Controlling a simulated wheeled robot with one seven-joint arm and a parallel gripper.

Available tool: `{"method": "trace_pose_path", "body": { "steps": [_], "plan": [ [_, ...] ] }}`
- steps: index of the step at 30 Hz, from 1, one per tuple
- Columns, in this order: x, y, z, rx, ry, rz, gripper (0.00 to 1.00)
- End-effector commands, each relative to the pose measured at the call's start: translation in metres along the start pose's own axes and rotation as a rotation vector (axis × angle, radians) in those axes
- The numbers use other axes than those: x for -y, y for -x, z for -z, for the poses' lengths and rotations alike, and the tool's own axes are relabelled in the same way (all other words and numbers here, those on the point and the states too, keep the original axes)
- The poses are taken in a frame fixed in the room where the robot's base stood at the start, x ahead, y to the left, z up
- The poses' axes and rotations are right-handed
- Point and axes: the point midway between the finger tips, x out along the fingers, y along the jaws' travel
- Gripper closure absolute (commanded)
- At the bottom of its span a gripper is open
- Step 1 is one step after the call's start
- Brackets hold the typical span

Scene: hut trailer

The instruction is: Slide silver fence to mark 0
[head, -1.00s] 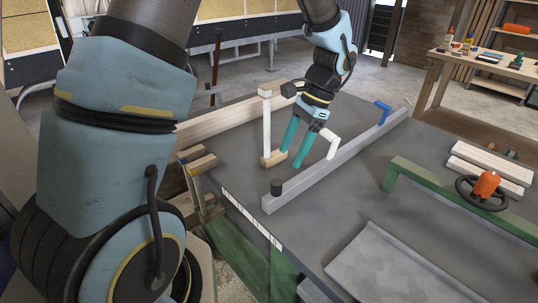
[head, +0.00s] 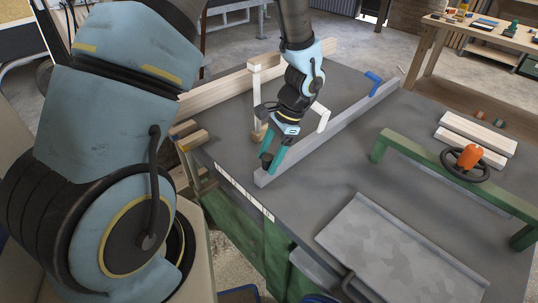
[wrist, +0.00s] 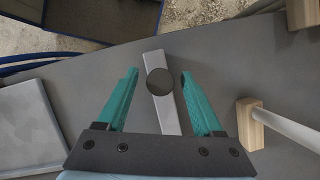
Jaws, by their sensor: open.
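The silver fence (head: 335,128) is a long grey bar lying diagonally across the dark table (head: 330,185). In the wrist view, its near end (wrist: 168,115) carries a round black knob (wrist: 160,82). My gripper (head: 271,160) is at this near end, pointing down. In the wrist view, my gripper (wrist: 158,76) is open, with a teal finger on each side of the knob and visible gaps to both. A white scale strip (head: 245,192) runs along the table's front-left edge; its marks are too small to read.
A green beam (head: 440,170) with an orange-hubbed handwheel (head: 466,160) lies to the right. A grey plate (head: 395,250) is at front right. A blue handle (head: 373,77) is by the fence's far end.

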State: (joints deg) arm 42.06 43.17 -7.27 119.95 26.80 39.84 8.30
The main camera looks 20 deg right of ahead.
Motion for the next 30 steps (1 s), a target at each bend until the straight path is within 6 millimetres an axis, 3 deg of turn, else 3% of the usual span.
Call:
{"method": "trace_pose_path", "body": {
  "steps": [5,23,30],
  "plan": [
    [0.0001,0.0000,0.0001,0.000,0.000,0.000,0.32],
    [0.0001,0.0005,0.0002,-0.001,0.000,0.001,0.98],
    [0.0001,0.0006,0.0002,-0.001,0.000,0.001,1.00]
  ]
}}
